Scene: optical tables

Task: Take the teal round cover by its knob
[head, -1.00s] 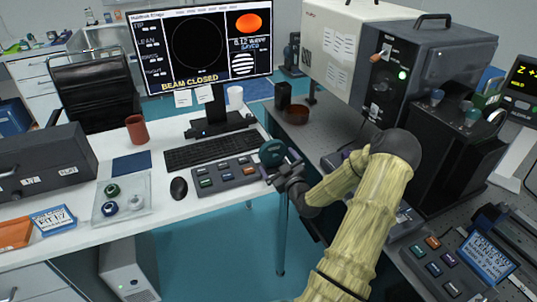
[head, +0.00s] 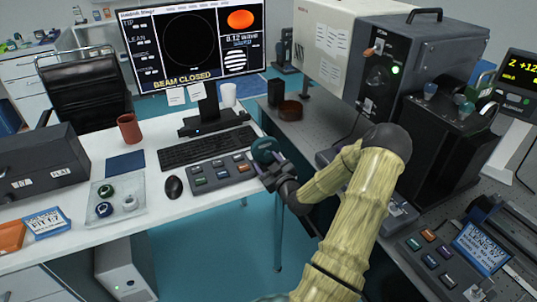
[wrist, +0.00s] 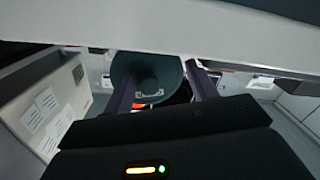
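The teal round cover (head: 265,149) is at the desk's right end, just beyond my gripper's fingers in the head view. In the wrist view the cover (wrist: 147,72) faces the camera as a dark teal disc, with a small pale handle-like knob (wrist: 150,94) low on it. My gripper (head: 272,166) reaches toward the cover from the right. In the wrist view its two fingers (wrist: 160,78) are spread, with a clear gap around the knob. The knob lies nearer the left finger, and I see no grip on it. What supports the cover is hidden.
A button box (head: 218,173) and keyboard (head: 207,147) lie close left of the cover. The monitor (head: 190,45) stands behind, reading "BEAM CLOSED". A clear tray (head: 118,207) holds small round parts. The optical bench (head: 325,128) with instrument boxes is at the right.

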